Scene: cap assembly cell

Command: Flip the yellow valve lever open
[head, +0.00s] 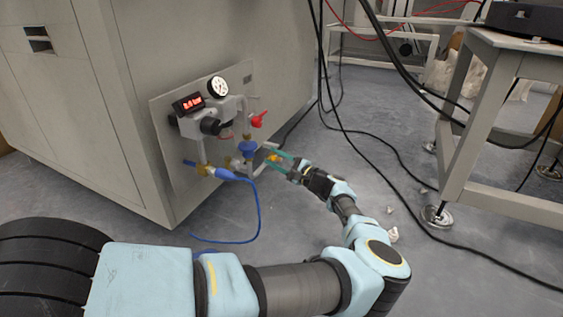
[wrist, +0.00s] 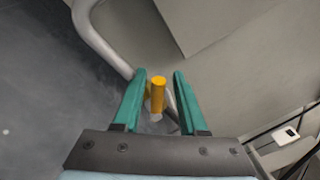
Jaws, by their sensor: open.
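The yellow valve lever (wrist: 158,92) shows in the wrist view as a short yellow handle between the tips of my two green fingers. My gripper (wrist: 160,80) is open, with a finger on each side of the lever and a visible gap at least on the right. In the head view my gripper (head: 268,158) reaches in from the right at the lower part of the panel. A small part of the yellow lever (head: 273,157) shows there between the fingers. Whether the left finger touches the lever I cannot tell.
A panel (head: 173,150) on the grey cabinet (head: 120,60) carries a gauge (head: 217,87), a red digital display (head: 192,102), a red handle (head: 258,120) and a blue fitting (head: 247,148). A blue hose (head: 258,210) loops below. Black cables (head: 345,130) hang behind my gripper.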

